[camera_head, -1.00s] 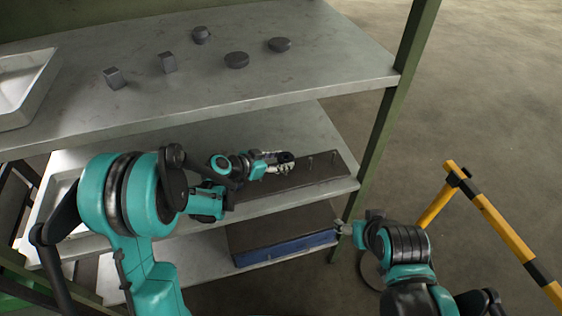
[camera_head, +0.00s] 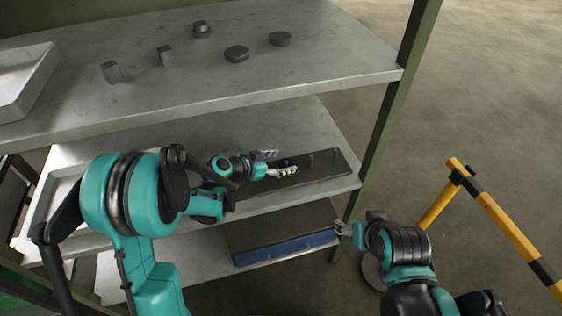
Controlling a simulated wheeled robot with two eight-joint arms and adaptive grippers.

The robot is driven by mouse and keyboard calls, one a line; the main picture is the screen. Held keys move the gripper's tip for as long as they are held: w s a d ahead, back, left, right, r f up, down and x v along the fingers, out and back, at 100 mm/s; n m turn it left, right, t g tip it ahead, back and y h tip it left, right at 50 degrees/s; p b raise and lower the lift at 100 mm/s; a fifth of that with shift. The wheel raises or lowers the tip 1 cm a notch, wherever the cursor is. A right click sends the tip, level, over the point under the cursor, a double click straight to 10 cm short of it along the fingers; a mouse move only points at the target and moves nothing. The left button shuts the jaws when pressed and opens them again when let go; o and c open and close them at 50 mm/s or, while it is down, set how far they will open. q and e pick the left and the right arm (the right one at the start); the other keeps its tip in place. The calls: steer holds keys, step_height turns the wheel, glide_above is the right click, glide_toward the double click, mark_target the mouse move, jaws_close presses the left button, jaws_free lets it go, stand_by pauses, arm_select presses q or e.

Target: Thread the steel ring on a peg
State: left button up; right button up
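A dark board (camera_head: 325,170) with upright pegs lies on the middle shelf. Two thin pegs show clearly, one near the board's middle (camera_head: 310,158) and one farther right (camera_head: 333,154). My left gripper (camera_head: 284,163) is over the board's left part, with its fingers spread apart. A small dark shape (camera_head: 283,162) shows between the fingers. It may be the steel ring around a peg, but it is too small to tell. My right gripper (camera_head: 341,228) appears open and empty beside the lower shelf's right end.
The top shelf (camera_head: 330,65) holds several dark metal pieces and a pale tray (camera_head: 22,85) at the left. A blue-fronted dark item (camera_head: 285,248) lies on the lower shelf. A green post (camera_head: 385,130) and a yellow-black barrier (camera_head: 500,220) stand at the right.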

arm_select(q)
steer(key=v, duration=1.2)
steer(key=shift+s, duration=0.2)
stand_by(0.4)
steer(key=s+a+r+n+y, duration=0.1)
steer(key=s+a+n+y, duration=0.3)
steer(key=s, duration=0.6)
steer(key=s+a+r+n+y, duration=0.1)
steer(key=s+a+n+y, duration=0.3)
steer(key=s, duration=0.5)
steer(key=shift+s+n+g+y, duration=0.35)
steer(key=shift+n+y, duration=0.35)
steer(key=shift+n, duration=0.3)
